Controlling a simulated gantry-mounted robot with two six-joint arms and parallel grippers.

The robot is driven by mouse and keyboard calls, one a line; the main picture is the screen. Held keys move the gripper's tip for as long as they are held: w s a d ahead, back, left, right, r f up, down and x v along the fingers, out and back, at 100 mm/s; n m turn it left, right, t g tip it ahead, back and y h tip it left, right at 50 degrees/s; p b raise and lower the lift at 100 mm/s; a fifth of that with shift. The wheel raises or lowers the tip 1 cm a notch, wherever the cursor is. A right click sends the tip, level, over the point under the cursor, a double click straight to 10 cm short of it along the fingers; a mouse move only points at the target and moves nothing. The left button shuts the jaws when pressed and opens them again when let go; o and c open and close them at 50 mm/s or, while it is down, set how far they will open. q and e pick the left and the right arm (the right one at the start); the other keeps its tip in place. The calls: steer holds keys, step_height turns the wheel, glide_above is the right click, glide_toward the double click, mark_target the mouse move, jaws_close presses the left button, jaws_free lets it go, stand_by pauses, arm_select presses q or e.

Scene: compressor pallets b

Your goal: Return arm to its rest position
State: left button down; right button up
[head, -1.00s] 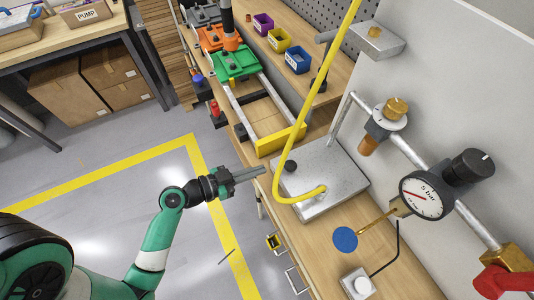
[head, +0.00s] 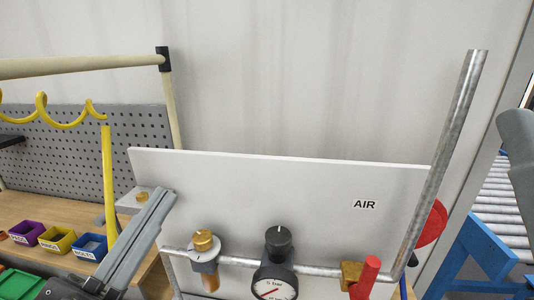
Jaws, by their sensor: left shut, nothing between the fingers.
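My left gripper (head: 158,198) is in the lower left of the head view. Its two long grey fingers lie together, shut, with nothing between them, and point up and to the right. The fingertips appear in front of the lower left part of the white AIR panel (head: 290,190). The gripper body is cut off by the bottom edge, and the rest of the left arm is out of view. My right gripper is not in view.
Behind the left gripper are purple (head: 26,232), yellow (head: 58,239) and blue (head: 90,246) bins and a yellow hose (head: 108,180). A brass-topped fitting (head: 204,243), gauge (head: 275,284) and red-handled valve (head: 366,278) sit on the pipe. A blue frame (head: 480,255) stands right.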

arm_select(q)
steer(key=s+a+r+n+t+y, duration=0.3)
steer(key=r+n+y, duration=0.1)
steer(key=r+n, duration=0.1)
steer(key=s+a+r+n+t+y, duration=0.2)
steer(key=s+r+n+t+y, duration=0.1)
steer(key=r+n+y, duration=0.15)
step_height(320, 180, up, 28)
steer(key=h+p, duration=0.1)
steer(key=p, duration=2.6)
steer(key=shift+w+n+g, duration=0.3)
steer(key=shift+n, duration=0.15)
step_height(320, 180, down, 30)
steer(key=b, duration=2.9)
steer(key=shift+b, duration=0.35)
